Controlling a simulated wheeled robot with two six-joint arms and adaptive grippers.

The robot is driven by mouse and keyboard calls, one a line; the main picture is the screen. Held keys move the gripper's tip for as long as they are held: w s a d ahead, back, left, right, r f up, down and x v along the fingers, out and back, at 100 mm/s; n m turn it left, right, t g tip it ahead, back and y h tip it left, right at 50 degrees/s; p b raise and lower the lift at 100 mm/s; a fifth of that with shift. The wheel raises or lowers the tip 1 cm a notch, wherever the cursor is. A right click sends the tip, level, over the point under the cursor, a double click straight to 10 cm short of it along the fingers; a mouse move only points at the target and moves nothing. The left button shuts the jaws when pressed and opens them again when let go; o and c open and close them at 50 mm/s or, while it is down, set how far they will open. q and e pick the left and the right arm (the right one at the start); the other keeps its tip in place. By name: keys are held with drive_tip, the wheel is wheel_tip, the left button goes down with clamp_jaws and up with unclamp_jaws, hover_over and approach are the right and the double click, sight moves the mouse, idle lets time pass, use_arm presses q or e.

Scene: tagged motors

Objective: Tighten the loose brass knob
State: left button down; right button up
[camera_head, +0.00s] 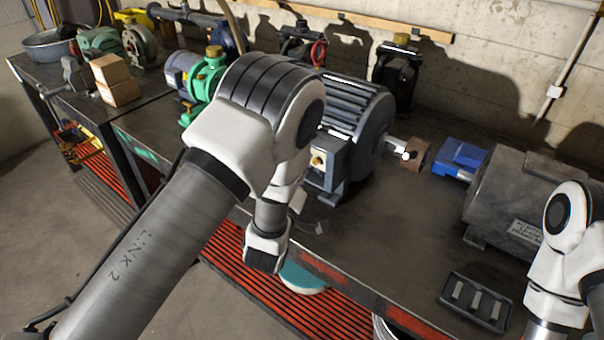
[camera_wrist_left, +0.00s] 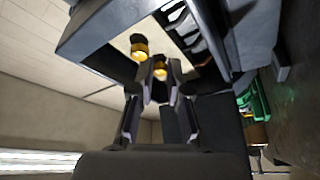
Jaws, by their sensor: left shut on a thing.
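A grey finned motor (camera_head: 352,112) stands on the dark bench, with a grey terminal box (camera_head: 322,180) on its near side. A brass knob (camera_head: 318,161) shows on the box's pale face. In the left wrist view two brass knobs show on that face: one knob (camera_wrist_left: 139,46) is free, the other knob (camera_wrist_left: 160,68) is between the fingertips. My left gripper (camera_wrist_left: 160,76) is shut on this second knob. Its fingers are hidden behind my arm in the head view. My right arm is at the right edge; its gripper is out of view.
A black tray (camera_head: 475,302) lies at the bench's front edge. A large grey motor (camera_head: 512,205) and a blue vise-like part (camera_head: 461,158) stand to the right. A green pump (camera_head: 207,78) stands at the left. Bare bench top lies between the finned motor and the tray.

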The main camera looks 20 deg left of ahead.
use_arm(q)
drive_tip(key=shift+m+b, duration=0.45)
drive_tip(key=shift+m, duration=0.15)
drive_tip(key=c, duration=1.1)
unclamp_jaws()
drive_tip(key=shift+a, duration=0.1)
drive_tip(key=shift+c, duration=0.2)
